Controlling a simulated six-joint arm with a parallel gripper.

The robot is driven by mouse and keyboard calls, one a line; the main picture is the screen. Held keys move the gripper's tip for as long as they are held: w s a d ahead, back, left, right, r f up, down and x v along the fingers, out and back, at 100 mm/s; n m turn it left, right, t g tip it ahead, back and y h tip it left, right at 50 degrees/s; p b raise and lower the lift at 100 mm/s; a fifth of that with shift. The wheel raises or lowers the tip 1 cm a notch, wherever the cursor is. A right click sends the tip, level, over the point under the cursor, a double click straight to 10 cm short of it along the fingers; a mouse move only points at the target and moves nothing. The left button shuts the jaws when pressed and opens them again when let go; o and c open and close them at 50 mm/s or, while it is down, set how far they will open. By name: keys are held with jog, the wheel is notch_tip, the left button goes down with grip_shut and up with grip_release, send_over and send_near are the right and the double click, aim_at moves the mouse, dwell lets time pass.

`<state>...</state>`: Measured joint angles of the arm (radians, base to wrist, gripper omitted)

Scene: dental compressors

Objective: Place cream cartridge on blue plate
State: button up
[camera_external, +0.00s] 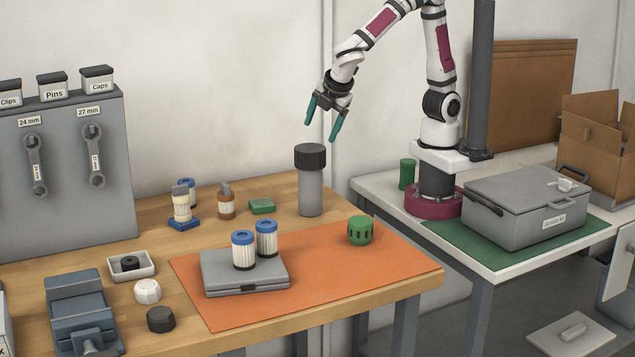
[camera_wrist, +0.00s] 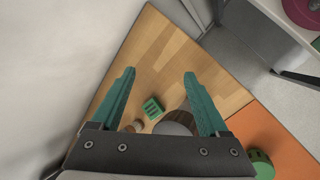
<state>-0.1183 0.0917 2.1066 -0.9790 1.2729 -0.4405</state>
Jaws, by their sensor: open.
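A cream cartridge (camera_external: 181,207) with a grey top piece stands upright at the back left of the wooden table. The blue plate (camera_external: 184,224) is directly under it, and the cartridge appears to rest on it. My gripper (camera_external: 321,128) is open and empty, high above the back of the table, well to the right of the cartridge. In the wrist view, my open gripper fingers (camera_wrist: 159,75) have nothing between them. I cannot make out the cream cartridge or the blue plate in that view.
A tall grey cylinder with dark cap (camera_external: 310,180) stands below my gripper. A brown-ended cartridge (camera_external: 226,205) and green block (camera_external: 261,206) stand near the plate. A blue-capped cartridge is partly hidden behind the cream one. Two more stand on a grey case (camera_external: 245,280) on the orange mat (camera_external: 350,275).

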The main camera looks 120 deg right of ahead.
jog(key=s+a+m+y, duration=0.4)
jog(key=s+a+m, duration=0.1)
jog(key=s, duration=0.3)
jog(key=s+a+m+y, duration=0.4)
jog(key=s+a+m, duration=0.2)
jog(key=s, duration=0.3)
jog(key=shift+s+a+f+m+g, duration=0.25)
jog(key=shift+s+a+m+g, duration=0.05)
jog(key=shift+m, duration=0.1)
